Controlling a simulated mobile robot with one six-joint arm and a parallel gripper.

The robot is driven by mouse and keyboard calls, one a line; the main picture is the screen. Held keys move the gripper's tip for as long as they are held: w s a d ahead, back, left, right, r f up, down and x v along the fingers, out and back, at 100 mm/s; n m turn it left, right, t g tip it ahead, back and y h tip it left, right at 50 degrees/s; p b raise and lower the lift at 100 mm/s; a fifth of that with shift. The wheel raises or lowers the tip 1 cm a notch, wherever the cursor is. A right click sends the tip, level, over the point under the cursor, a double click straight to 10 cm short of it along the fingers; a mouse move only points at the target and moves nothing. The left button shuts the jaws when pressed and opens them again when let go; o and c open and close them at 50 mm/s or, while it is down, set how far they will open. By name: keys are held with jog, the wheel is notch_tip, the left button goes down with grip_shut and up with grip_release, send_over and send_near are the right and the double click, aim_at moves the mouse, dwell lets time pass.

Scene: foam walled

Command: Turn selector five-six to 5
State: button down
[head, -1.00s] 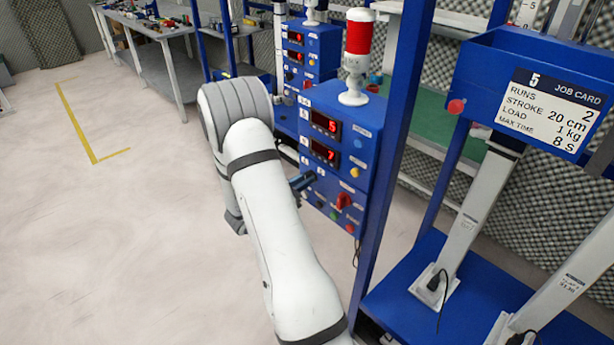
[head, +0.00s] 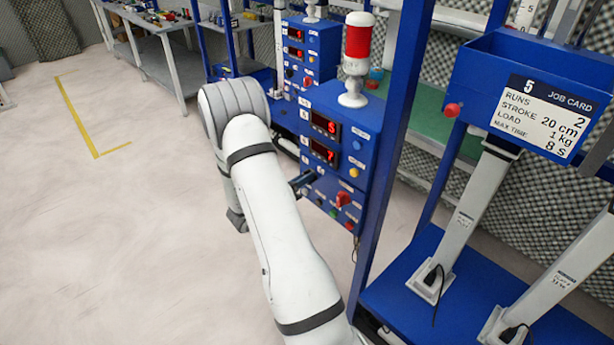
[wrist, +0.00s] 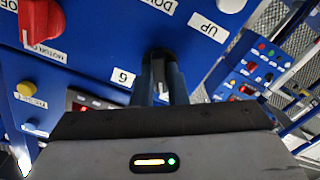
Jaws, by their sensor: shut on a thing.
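The black selector knob (wrist: 158,58) is on the blue control panel (head: 345,125), with a white label "6" (wrist: 124,77) beside it in the wrist view. My gripper (wrist: 160,75) is shut on the knob, with one dark finger on each side of it. In the head view my gripper (head: 303,184) reaches the panel's lower left, and my arm and fingers hide the knob there. The knob's pointer is too covered to read, and the "5" label cannot be made out.
A red rotary switch (head: 344,200) sits right of my gripper; it also shows in the wrist view (wrist: 40,20). "UP" and "DOWN" labels are near the knob. Two red displays (head: 326,125) and a red-white beacon (head: 357,50) are above. A blue post (head: 392,130) stands right. Floor at left is clear.

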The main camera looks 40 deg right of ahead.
jog(key=shift+w+a, duration=0.15)
jog(key=c, duration=1.7)
grip_release()
jog(key=shift+o, duration=1.3)
jog(key=shift+a, duration=0.1)
jog(key=a, duration=0.7)
jog(key=shift+s+a+b, duration=0.3)
jog(key=shift+s+b, duration=0.1)
jog(key=shift+b, duration=0.05)
